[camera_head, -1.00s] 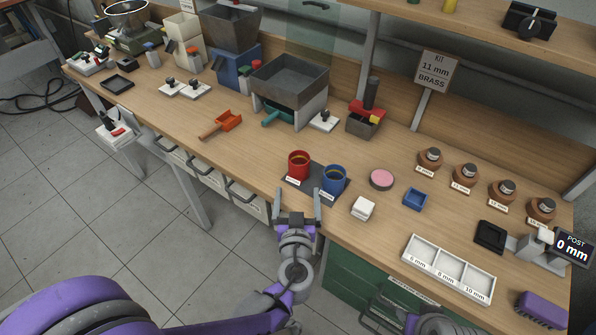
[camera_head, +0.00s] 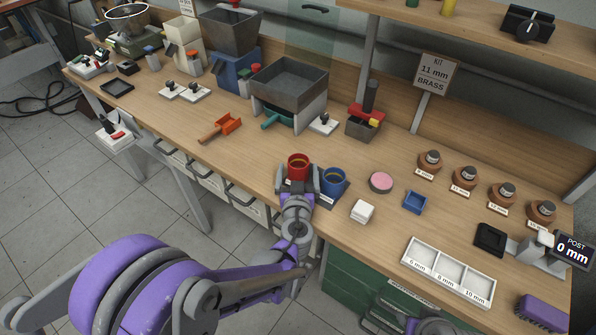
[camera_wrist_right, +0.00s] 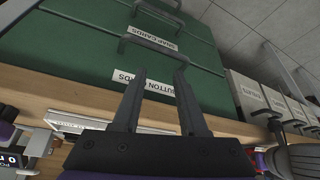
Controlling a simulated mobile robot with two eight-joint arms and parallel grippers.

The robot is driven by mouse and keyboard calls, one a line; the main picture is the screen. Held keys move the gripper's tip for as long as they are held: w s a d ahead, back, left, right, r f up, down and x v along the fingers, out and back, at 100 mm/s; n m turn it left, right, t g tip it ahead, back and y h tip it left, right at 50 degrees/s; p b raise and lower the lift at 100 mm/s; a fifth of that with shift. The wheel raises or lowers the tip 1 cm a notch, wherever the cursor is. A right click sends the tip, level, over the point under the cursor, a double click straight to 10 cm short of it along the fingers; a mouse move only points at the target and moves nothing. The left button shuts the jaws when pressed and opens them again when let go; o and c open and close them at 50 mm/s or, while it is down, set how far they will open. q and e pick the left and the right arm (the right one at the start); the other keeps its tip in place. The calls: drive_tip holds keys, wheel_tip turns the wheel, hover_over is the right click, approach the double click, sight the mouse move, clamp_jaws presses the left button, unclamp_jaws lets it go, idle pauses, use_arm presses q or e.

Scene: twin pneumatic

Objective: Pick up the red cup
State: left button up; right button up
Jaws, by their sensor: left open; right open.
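The red cup (camera_head: 298,166) stands upright on a dark mat (camera_head: 326,198) near the front edge of the bench in the head view. A blue cup (camera_head: 333,182) stands close to its right on the same mat. My left gripper (camera_head: 298,178) is open, with one finger on each side of the red cup's near part. Its right finger is in the narrow space between the two cups. I cannot tell whether the fingers touch the red cup. My right gripper (camera_wrist_right: 158,95) is open and empty in the right wrist view, in front of green drawers (camera_wrist_right: 110,50).
A white block (camera_head: 362,211), a pink disc (camera_head: 381,182) and a small blue tray (camera_head: 415,202) are right of the cups. An orange scoop (camera_head: 227,125) lies to the left. A white three-part tray (camera_head: 450,270) is at the front right. Bare bench lies behind the cups.

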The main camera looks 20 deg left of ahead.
use_arm(q)
drive_tip(key=c, duration=1.5)
